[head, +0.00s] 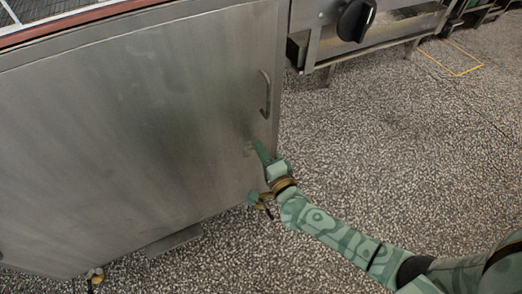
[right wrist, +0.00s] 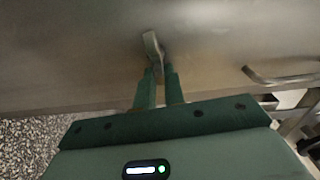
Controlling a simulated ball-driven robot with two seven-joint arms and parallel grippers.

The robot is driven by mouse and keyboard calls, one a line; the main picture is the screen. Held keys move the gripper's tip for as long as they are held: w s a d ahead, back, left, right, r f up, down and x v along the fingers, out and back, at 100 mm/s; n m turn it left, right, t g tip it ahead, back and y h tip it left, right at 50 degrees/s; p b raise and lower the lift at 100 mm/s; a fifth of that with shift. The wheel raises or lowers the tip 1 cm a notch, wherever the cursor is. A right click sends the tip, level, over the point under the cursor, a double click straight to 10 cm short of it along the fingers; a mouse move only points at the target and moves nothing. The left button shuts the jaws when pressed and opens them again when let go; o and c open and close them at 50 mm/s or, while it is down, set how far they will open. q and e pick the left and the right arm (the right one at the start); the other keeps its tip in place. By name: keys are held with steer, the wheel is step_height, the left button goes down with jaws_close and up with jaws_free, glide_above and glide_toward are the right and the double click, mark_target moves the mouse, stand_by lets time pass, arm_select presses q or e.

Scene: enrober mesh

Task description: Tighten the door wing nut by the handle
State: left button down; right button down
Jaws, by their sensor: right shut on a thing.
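The steel door (head: 140,120) fills the left of the head view and appears closed. Its bar handle (head: 266,93) is near the door's right edge and also shows at the right of the right wrist view (right wrist: 282,78). The wing nut (right wrist: 152,44) is a pale metal piece on the door, below the handle. My right gripper (right wrist: 158,78) is shut on it, with the two green fingers either side of its lower part. In the head view my right gripper (head: 260,148) touches the door area and mostly hides the nut.
A steel frame with a black knob (head: 356,19) stands right of the door. The speckled floor (head: 400,150) at the right is mostly clear, with a yellow marking (head: 465,70) farther back.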

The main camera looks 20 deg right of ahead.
arm_select(q)
steer(key=shift+s+r, duration=0.15)
steer(key=shift+r, duration=0.05)
arm_select(e)
steer(key=shift+f+m, duration=0.2)
steer(key=shift+m, duration=0.3)
arm_select(q)
steer(key=shift+w+r, duration=0.15)
steer(key=shift+w, duration=0.2)
arm_select(e)
steer(key=c, duration=1.5)
jaws_free()
steer(key=shift+s, duration=0.1)
